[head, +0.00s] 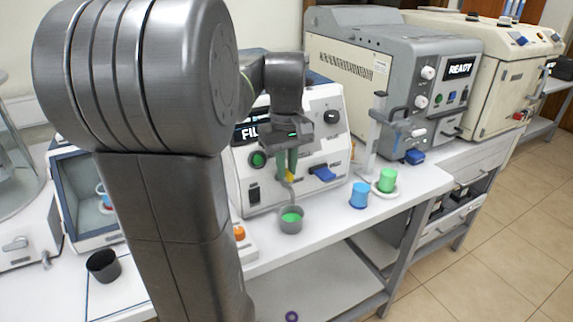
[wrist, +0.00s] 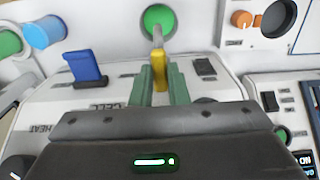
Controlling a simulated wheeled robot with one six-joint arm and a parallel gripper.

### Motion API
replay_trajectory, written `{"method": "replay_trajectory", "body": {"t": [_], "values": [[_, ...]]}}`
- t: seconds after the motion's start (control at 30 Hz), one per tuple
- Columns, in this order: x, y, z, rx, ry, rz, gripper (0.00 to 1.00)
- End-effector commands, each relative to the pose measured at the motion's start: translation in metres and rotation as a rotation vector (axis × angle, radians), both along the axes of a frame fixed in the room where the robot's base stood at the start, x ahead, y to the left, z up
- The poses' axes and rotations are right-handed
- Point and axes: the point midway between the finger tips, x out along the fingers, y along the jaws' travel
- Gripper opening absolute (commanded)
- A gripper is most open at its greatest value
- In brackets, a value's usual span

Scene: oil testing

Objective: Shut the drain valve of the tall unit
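The white unit (head: 318,150) has a display that begins "FIL", partly hidden by my arm. Its yellow valve handle (head: 291,177) sits low on the front, above a thin metal spout (head: 289,193). The handle (wrist: 160,72) also shows in the wrist view. My gripper (wrist: 161,78) has its green fingers close on both sides of the handle and appears shut on it. My gripper (head: 288,165) reaches down in front of the panel in the head view. A grey cup (head: 291,224) with green liquid stands under the spout.
A blue lever (head: 322,174) is right of the handle. A blue cylinder (head: 359,195) and a green cylinder (head: 387,180) stand near the bench edge. A clamp stand (head: 376,140) and the grey "READY" unit (head: 400,70) are further right. A dark cup (head: 103,266) is at left.

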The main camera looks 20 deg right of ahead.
Motion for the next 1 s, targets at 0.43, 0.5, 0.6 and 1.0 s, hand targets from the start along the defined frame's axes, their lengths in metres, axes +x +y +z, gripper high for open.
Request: {"method": "replay_trajectory", "body": {"t": [0.43,0.5,0.6,1.0], "values": [[0.0001,0.0001,0.0016,0.001,0.001,-0.042,0.0],[0.0002,0.0,0.0022,0.001,0.001,-0.072,0.0],[0.0005,-0.0002,0.0028,0.0,0.0,-0.131,0.0],[0.0004,-0.0001,0.0037,0.0,0.0,-0.489,0.0]]}}
